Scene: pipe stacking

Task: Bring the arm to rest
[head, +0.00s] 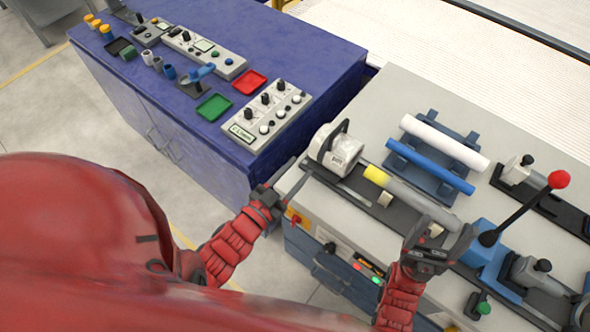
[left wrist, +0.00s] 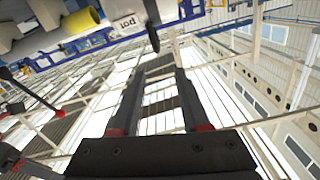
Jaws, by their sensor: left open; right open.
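My left gripper (head: 299,172) is open and empty beside the front left edge of the grey workbench. In the left wrist view its two dark fingers (left wrist: 158,85) stand apart with nothing between them. My right gripper (head: 441,228) is open above the front of the bench. It is close to the right end of a grey pipe with a yellow end (head: 376,176) and hides part of it; I cannot tell whether they touch. The yellow end also shows in the left wrist view (left wrist: 80,20). A white pipe (head: 445,142) and a blue pipe (head: 430,166) lie on a dark blue rack.
A white clamp-like unit (head: 336,150) stands at the bench's left end. A red-knobbed lever (head: 525,208) rises right of my right gripper. A blue cabinet (head: 225,140) with trays and control boxes stands to the left. Floor shows between cabinet and my arms.

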